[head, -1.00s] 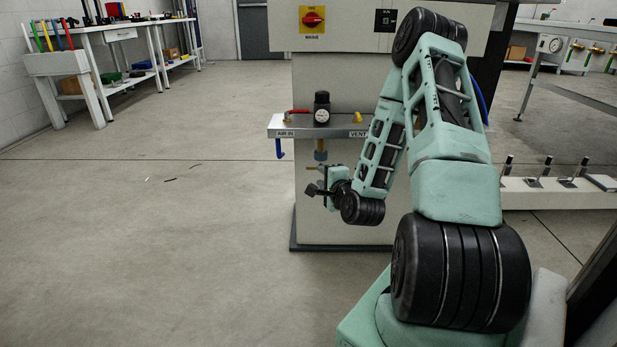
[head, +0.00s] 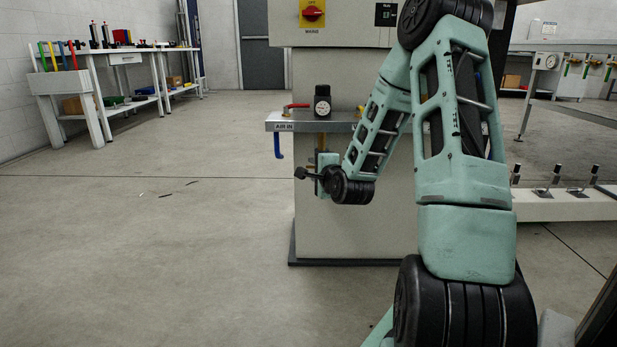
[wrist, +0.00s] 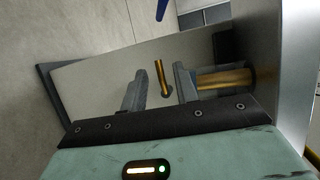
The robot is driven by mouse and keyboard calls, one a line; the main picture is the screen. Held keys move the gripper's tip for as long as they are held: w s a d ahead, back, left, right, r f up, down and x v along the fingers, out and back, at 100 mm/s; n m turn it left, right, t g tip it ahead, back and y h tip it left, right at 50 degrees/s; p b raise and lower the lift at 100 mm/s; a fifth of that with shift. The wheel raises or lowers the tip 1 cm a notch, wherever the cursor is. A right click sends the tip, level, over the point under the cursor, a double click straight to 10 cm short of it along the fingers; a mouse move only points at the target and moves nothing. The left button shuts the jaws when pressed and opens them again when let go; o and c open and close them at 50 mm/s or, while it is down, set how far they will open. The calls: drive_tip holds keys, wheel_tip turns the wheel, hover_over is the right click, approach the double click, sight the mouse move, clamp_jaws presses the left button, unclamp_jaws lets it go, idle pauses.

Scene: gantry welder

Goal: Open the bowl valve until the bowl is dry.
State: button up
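The air unit with its black-bodied gauge (head: 322,103) sits on the metal shelf of the grey cabinet in the head view. A brass-coloured part (head: 320,143) hangs below it, partly hidden by my wrist. My gripper (head: 302,174) is just below, pointing left. In the wrist view my gripper (wrist: 160,88) is open, its two grey fingers apart. A thin brass lever (wrist: 160,74) shows in the gap between them, with no clear contact. A thicker brass cylinder (wrist: 228,78) lies to the right, behind the right finger. I cannot see whether the bowl holds water.
A red handle (head: 297,106) sits on the shelf's left, and a blue handle (head: 277,146) hangs below its left end; the blue handle also shows in the wrist view (wrist: 161,9). The cabinet front (head: 345,228) is close behind my gripper.

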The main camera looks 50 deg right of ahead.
sight(311, 167)
drive_tip(key=shift+b+x, duration=0.75)
drive_tip(key=shift+x, duration=1.5)
clamp_jaws()
drive_tip(key=shift+n+p, duration=0.3)
drive_tip(key=shift+p, duration=0.2)
drive_tip(key=shift+s+d+f+n+g+h+p, duration=0.65)
drive_tip(key=shift+n+g+p, duration=0.65)
drive_tip(key=shift+n+p, duration=0.95)
drive_tip(key=shift+s+d+f+n+g+h+p, duration=0.35)
drive_tip(key=shift+n+g+h+p, duration=0.85)
drive_tip(key=shift+p, duration=1.6)
drive_tip(key=shift+s+d+f+n+g+h+p, duration=0.3)
drive_tip(key=shift+s+f+n+g+h+p, duration=0.3)
drive_tip(key=shift+n+g+p, duration=1.3)
drive_tip(key=shift+f+n+t+p, duration=0.15)
drive_tip(key=shift+n+t+p, duration=0.3)
drive_tip(key=shift+t+p, duration=0.25)
